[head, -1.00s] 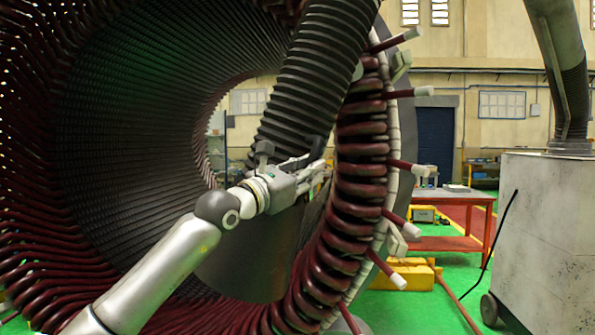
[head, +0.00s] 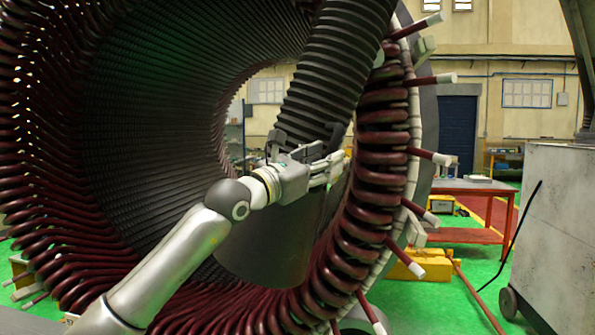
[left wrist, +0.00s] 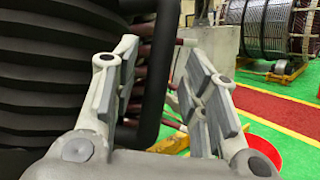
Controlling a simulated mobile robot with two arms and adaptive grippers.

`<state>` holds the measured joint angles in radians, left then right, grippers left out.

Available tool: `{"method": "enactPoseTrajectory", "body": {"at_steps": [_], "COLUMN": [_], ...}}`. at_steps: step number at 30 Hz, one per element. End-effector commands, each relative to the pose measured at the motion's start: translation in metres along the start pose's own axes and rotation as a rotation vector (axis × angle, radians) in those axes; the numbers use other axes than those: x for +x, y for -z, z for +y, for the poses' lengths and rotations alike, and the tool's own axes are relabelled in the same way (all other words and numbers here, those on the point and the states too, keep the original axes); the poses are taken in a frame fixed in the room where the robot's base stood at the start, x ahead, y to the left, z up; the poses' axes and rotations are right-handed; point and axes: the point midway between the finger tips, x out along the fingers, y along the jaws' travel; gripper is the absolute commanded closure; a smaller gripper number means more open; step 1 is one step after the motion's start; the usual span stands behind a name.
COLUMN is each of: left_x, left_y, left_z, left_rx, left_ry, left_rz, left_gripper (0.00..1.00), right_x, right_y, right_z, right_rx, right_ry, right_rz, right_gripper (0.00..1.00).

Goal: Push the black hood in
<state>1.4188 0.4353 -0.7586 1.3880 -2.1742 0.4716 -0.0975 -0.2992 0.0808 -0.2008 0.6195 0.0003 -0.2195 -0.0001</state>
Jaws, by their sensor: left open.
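The black hood (head: 272,248) is a dark drum under a ribbed black hose (head: 338,65), inside the opening of the large stator with dark red windings (head: 372,190). My left gripper (head: 335,168) is in front of the hood's upper part, beside its black handle (head: 337,135). In the left wrist view, the ribbed hose (left wrist: 50,75) fills the left side. The handle (left wrist: 157,75) runs upright between the fingers of my open left gripper (left wrist: 162,70), nearer the left finger. I cannot tell whether they touch. My right gripper is not in view.
White-tipped winding ends (head: 432,156) stick out from the stator's right rim. A grey cabinet on wheels (head: 550,235) stands at the right. A red table (head: 470,238) and a yellow block (head: 418,265) are behind. Green floor between is partly free.

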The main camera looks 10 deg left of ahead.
Motion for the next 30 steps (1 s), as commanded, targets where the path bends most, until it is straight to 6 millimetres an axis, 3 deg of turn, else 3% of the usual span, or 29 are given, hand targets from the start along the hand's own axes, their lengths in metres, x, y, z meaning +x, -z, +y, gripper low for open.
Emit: {"method": "enactPoseTrajectory", "body": {"at_steps": [15, 21, 30], "left_x": [-0.087, -0.100, -0.101], "left_y": [-0.001, -0.001, -0.001], "left_z": [0.001, 0.001, 0.000], "left_rx": [0.000, 0.000, 0.000], "left_ry": [-0.002, -0.001, -0.001], "left_rz": [-0.002, -0.003, -0.003], "left_gripper": [0.59, 0.59, 0.59], "right_x": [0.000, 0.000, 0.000], "right_y": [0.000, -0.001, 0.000], "right_z": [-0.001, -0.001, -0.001], "right_rx": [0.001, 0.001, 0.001], "right_ry": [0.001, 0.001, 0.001], "right_rz": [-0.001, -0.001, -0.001], "right_gripper": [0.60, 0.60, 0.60]}}
